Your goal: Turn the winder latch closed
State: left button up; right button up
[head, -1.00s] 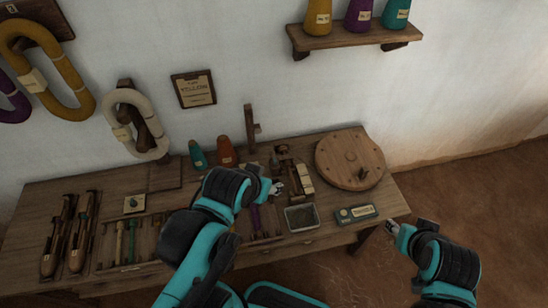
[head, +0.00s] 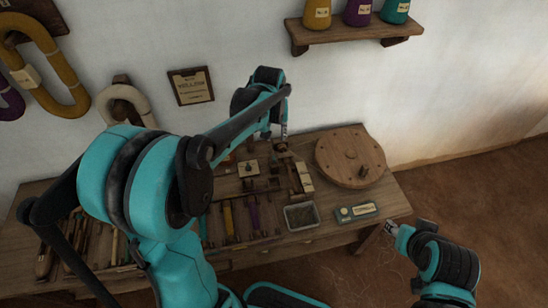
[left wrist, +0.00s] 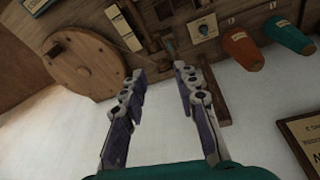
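The winder (head: 301,178), a dark wooden frame with pale blocks, stands on the bench left of the round wooden wheel (head: 340,165). I cannot make out its latch clearly; small dark parts of the winder (left wrist: 150,35) show in the left wrist view. My left gripper (head: 284,136) points down at the back end of the winder. In the left wrist view its two fingers (left wrist: 161,78) are apart with nothing between them. Contact cannot be told. My right gripper (head: 394,228) is off the bench's front right corner, too small to read.
A metal tray (head: 301,216) and a teal labelled box (head: 356,211) lie along the bench front. A square plate with a knob (head: 248,169) sits left of the winder. A wooden post (left wrist: 215,85) is close to the fingers.

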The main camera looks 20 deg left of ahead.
pick_arm(q)
jog(key=w+a+f+n+g, duration=0.1)
jog(key=w+a+f, duration=0.1)
jog(key=w+f, duration=0.4)
jog(key=n+g+b, duration=0.1)
jog(key=n+g, duration=0.1)
send_over(274, 158)
notch_tip(274, 158, down, 10)
jog(key=shift+f, duration=0.1)
jog(key=shift+w+f, duration=0.1)
jog(key=shift+f, duration=0.45)
notch_tip(274, 158, down, 7)
jog(key=b, duration=0.3)
jog(key=shift+f, duration=0.15)
grip_shut()
